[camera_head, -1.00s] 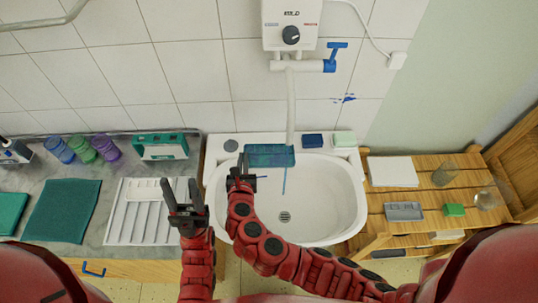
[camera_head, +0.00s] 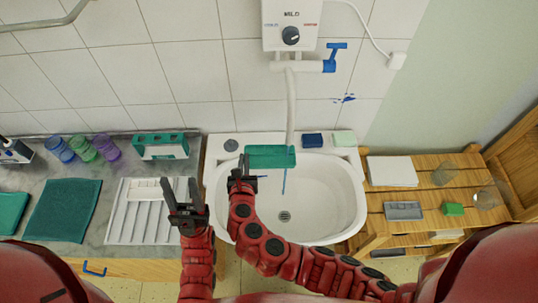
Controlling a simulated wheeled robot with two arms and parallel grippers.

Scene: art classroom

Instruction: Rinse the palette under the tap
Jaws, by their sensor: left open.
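The palette (camera_head: 270,157) is a flat teal-green piece held over the back of the white sink (camera_head: 352,208), just below the spout of the white tap pipe (camera_head: 291,110). My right gripper (camera_head: 241,172) is shut on its left end. A thin blue stream (camera_head: 284,181) falls from the palette's underside into the basin. The blue tap lever (camera_head: 335,55) is at the heater's lower right. My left gripper (camera_head: 182,191) is open and empty, above the right part of the white drying rack (camera_head: 130,225).
Plastic cups (camera_head: 83,149), a green box (camera_head: 160,146) and a teal cloth (camera_head: 63,210) are on the left counter. A blue sponge (camera_head: 312,140) lies on the sink's back rim. A wooden shelf (camera_head: 375,222) with glasses stands right.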

